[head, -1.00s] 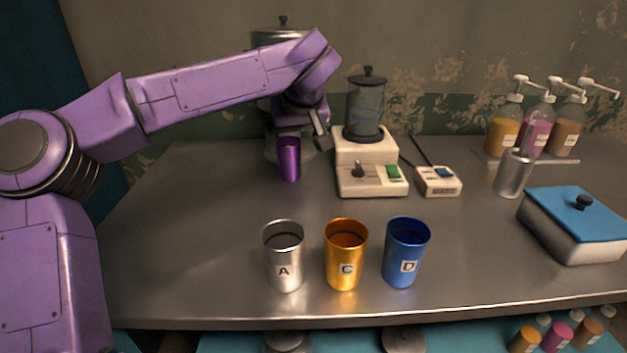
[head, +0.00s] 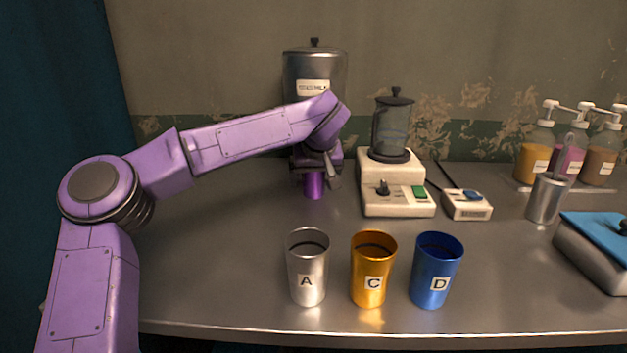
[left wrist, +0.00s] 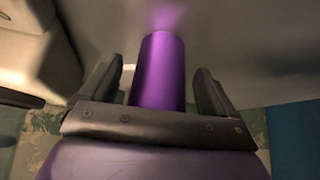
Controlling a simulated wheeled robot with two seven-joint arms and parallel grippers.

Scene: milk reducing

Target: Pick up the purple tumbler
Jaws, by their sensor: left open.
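The purple tumbler (head: 314,187) stands on the metal table beneath a large metal dispenser. My left gripper (head: 316,163) is at it and hides its upper part in the head view. In the left wrist view, the tumbler (left wrist: 160,70) is between the two dark fingers of my left gripper (left wrist: 160,85). The fingers are open, with a gap visible on each side of the tumbler. My right gripper is not in view.
A white blender (head: 398,183) stands just right of the gripper. A silver cup A (head: 307,268), an orange cup C (head: 373,270) and a blue cup D (head: 436,271) stand near the front edge. The metal dispenser (head: 314,68) stands behind. The table's left side is clear.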

